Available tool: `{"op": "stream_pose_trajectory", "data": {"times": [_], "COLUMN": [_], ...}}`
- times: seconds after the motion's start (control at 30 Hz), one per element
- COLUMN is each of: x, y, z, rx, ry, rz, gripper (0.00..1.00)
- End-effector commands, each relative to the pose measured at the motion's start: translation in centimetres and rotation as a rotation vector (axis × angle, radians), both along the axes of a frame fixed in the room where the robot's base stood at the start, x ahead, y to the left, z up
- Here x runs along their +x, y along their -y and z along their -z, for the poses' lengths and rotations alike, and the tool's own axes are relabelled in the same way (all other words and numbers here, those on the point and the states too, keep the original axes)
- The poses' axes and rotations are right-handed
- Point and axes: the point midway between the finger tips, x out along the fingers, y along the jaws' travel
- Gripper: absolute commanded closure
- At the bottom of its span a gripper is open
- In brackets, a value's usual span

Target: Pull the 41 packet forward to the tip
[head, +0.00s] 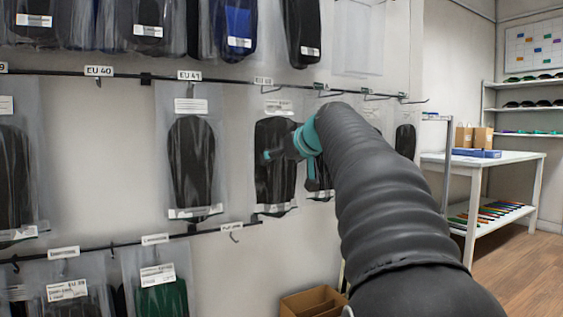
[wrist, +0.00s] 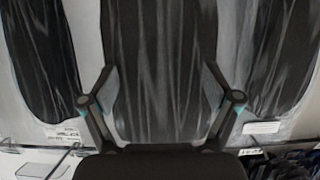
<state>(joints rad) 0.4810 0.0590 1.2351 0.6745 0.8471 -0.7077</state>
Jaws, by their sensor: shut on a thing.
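The clear packet (head: 192,165) with a dark insole hangs below the EU 41 tag (head: 190,75), with nothing of mine touching it. My gripper (head: 272,155) is at the packet (head: 273,190) to its right, below a blurred tag (head: 263,81) that looks like EU 42. In the wrist view my gripper (wrist: 160,75) has one finger at each side of a dark packet (wrist: 160,45), and is shut on it. The lower part of that packet is hidden by my gripper's body. I cannot read its number.
Neighbouring packets hang close at left (wrist: 45,60) and right (wrist: 285,60) in the wrist view. Bare hooks (head: 380,97) stick out farther along the upper rail. A lower rail (head: 120,245) holds more packets. A cardboard box (head: 312,303) stands below; a white table (head: 490,163) stands at right.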

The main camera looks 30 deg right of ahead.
Motion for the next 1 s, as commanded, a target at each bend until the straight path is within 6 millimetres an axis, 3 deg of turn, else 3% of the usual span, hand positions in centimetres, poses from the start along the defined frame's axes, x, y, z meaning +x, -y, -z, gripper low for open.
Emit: {"op": "stream_pose_trajectory", "data": {"times": [0.27,0.3,0.37,0.77,1.0], "x": [-0.1,-0.1,-0.1,-0.4,-3.6], "y": [0.0,0.0,0.0,0.0,0.2], "z": [0.1,0.1,0.1,-0.1,-1.5], "rx": [0.0,0.0,0.0,0.0,-0.002], "ry": [-0.003,-0.003,-0.003,-0.001,0.001], "rz": [-0.001,-0.001,-0.001,0.0,0.001], "gripper": [0.49,0.09,0.0,0.0,0.0]}}
